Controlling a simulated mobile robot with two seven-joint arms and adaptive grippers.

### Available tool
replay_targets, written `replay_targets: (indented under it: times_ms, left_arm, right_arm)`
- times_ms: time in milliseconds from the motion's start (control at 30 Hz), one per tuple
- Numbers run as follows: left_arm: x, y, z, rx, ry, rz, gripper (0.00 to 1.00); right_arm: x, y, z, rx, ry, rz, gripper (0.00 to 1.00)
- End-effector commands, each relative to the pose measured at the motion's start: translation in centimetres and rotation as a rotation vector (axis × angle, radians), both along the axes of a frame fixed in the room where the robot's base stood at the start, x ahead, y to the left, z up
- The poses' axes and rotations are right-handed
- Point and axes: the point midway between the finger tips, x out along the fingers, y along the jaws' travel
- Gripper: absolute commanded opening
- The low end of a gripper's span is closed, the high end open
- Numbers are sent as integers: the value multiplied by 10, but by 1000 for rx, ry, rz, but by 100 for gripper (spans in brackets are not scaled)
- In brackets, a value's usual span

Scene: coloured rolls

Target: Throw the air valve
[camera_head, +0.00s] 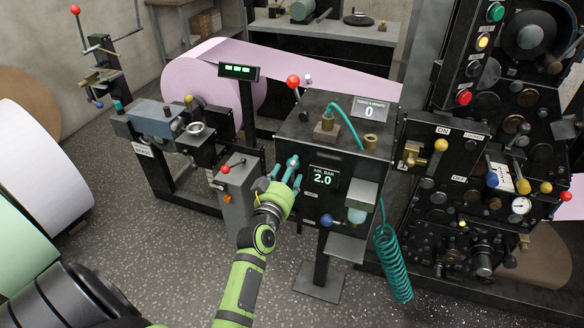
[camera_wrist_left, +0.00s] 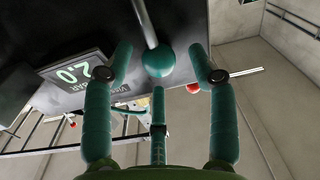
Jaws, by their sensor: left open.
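The air valve shows as a lever with a teal ball knob on a thin metal rod (camera_wrist_left: 146,20); the ball (camera_wrist_left: 158,60) is in the wrist view. In the head view the teal knob (camera_head: 293,161) is at the left of the black control box, beside the display (camera_head: 324,177) reading AIR BAR 2.0. My left gripper (camera_head: 289,172) is at the box front by the knob. Its teal fingers are open, one on each side of the ball in the wrist view (camera_wrist_left: 163,68), with gaps between. Contact with the third finger cannot be told. My right gripper is out of view.
A red-knobbed lever (camera_head: 293,82) stands on top of the box (camera_head: 300,135). A coiled teal hose (camera_head: 392,265) hangs at its right. A grey box with a red knob (camera_head: 236,190) stands close left of my arm.

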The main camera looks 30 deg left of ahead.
Motion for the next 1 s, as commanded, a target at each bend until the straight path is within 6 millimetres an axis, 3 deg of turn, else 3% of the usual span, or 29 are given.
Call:
replay_targets:
  times_ms: [133, 400, 533, 567, 1000]
  left_arm:
    - [10, 3, 0, 1, 1, 0, 58]
    - [11, 3, -1, 1, 1, 0, 58]
    - [11, 3, -1, 1, 1, 0, 6]
    - [11, 3, -1, 1, 1, 0, 0]
    - [23, 5, -1, -55, -12, -2, 0]
  right_arm:
    - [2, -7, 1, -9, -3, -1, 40]
    - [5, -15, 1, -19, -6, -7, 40]
    - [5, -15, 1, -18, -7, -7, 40]
    - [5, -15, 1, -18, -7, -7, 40]
    - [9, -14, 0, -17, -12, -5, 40]
